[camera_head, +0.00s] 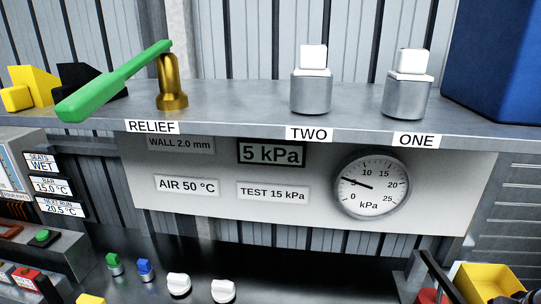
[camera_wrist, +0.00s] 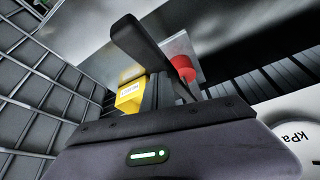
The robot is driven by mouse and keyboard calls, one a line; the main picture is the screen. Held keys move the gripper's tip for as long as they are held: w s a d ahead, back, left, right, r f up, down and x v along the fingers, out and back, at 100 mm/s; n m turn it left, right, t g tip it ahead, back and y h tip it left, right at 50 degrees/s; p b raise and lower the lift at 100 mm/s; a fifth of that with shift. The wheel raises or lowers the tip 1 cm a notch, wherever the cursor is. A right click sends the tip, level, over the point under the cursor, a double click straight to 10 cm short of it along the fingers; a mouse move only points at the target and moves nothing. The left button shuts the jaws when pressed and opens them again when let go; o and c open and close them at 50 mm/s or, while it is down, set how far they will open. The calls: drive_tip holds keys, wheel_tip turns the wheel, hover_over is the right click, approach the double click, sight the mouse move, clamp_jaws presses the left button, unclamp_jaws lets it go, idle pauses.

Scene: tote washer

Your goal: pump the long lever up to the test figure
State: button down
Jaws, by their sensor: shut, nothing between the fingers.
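A long dark bar (camera_head: 440,274) slants at the lower right of the head view, beside a red part (camera_head: 428,296). It looks like the long lever, and its lower end is cut off by the frame. In the wrist view a dark bar (camera_wrist: 143,46) stands close in front of my gripper (camera_wrist: 160,92), between a yellow box and a red cylinder (camera_wrist: 184,67). My gripper is shut and holds nothing; contact with the bar cannot be told. The round gauge (camera_head: 371,187) has its needle near 5 kPa. A plate reads TEST 15 kPa (camera_head: 273,193).
A green handle (camera_head: 105,88) on a brass post (camera_head: 171,85) is labelled RELIEF. White-topped knobs TWO (camera_head: 312,92) and ONE (camera_head: 408,96) stand on the shelf (camera_head: 240,108). A yellow box (camera_head: 496,280) is at lower right; it also shows in the wrist view (camera_wrist: 130,96).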

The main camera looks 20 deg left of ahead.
wheel_tip(320, 180, down, 10)
drive_tip(key=b, duration=0.9)
drive_tip(key=shift+r+b, duration=0.2)
drive_tip(key=shift+b, duration=0.1)
wheel_tip(320, 180, up, 10)
drive_tip(key=p, duration=0.7)
drive_tip(key=shift+f, duration=0.2)
idle(1.6)
